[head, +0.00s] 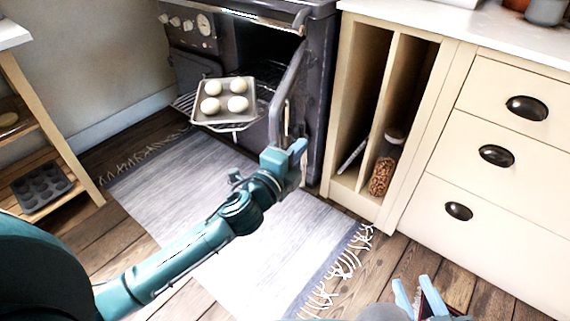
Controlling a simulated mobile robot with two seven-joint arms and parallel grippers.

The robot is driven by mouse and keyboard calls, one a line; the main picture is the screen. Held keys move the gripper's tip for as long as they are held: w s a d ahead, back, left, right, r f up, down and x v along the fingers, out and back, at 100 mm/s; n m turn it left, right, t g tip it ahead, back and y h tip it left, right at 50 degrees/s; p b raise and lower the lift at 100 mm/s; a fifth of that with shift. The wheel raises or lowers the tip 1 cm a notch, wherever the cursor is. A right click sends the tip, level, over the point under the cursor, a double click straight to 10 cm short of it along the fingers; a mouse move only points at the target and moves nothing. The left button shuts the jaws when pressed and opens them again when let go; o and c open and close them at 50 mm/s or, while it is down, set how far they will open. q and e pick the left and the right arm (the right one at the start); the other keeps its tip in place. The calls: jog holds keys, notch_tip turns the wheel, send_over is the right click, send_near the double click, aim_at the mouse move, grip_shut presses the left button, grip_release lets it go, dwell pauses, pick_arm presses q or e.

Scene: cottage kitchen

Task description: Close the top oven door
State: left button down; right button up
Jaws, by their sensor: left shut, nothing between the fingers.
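The dark oven (322,70) stands at the back centre. Its top door (289,85) is open, swung out toward me and seen nearly edge-on. A rack (183,102) sticks out of the oven and bears a metal tray (203,116) with several pale round buns. My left gripper (301,148) is shut and empty, close to the lower part of the door; I cannot tell whether it touches. My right gripper (416,292) is at the bottom edge, its blue fingers spread apart, empty and away from the oven.
A cream cabinet (456,122) with open slots and drawers stands right of the oven. A striped rug (180,190) covers the floor in front. A wooden shelf unit (55,135) with a muffin tin (42,186) stands at the left.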

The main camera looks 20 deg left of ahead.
aim_at(290, 136)
pick_arm(q)
jog(key=shift+w+a, duration=0.15)
jog(key=shift+a, duration=0.8)
jog(key=shift+w+a, duration=0.15)
jog(key=shift+a, duration=0.75)
